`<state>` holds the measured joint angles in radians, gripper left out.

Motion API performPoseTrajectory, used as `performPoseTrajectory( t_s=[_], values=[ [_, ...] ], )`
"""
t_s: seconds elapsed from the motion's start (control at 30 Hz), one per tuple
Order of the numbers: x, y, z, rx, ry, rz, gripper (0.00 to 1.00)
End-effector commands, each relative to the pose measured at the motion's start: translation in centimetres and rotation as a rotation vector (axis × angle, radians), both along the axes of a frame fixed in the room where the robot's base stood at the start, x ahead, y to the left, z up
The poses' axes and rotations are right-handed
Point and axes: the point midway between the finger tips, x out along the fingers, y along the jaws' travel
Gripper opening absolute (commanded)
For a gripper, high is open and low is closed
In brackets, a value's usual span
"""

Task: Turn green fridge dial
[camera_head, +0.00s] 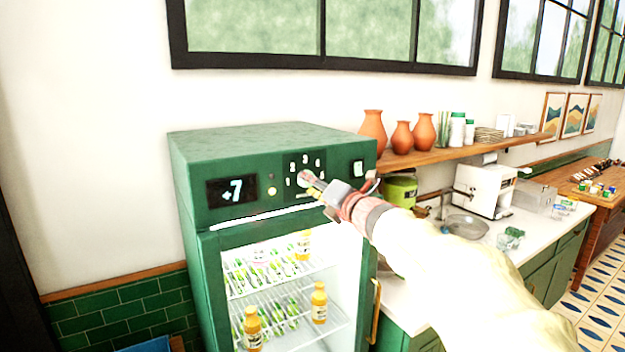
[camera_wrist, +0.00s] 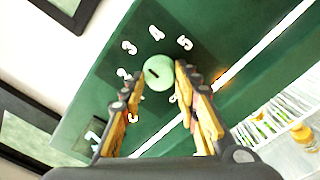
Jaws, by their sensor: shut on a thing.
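The green fridge (camera_head: 270,142) stands against the wall, its front panel at the top. Its round pale green dial (camera_wrist: 158,73) sits on a dark panel ringed by white numerals, and bears a short black mark. My gripper (camera_wrist: 158,80) is shut on the dial, one finger on each side. In the head view my gripper (camera_head: 309,181) reaches the panel from the right and mostly hides the dial. The fridge display (camera_head: 232,190) reads +7.
A switch (camera_head: 357,168) sits right of the dial. Bottles (camera_head: 319,303) stand inside the lit glass door. A wooden shelf (camera_head: 465,148) with orange vases (camera_head: 373,132) is at the right, above a counter with a white machine (camera_head: 485,190).

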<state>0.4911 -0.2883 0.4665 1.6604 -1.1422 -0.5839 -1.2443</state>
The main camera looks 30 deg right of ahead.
Motion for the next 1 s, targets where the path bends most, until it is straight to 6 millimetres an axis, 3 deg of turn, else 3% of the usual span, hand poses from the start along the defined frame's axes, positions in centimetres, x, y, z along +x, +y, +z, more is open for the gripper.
performPoseTrajectory(
  t_s=[1.0],
  values=[
    [0.0, 0.03, 0.42, 0.964, 0.034, -0.001, 0.06]
  ],
)
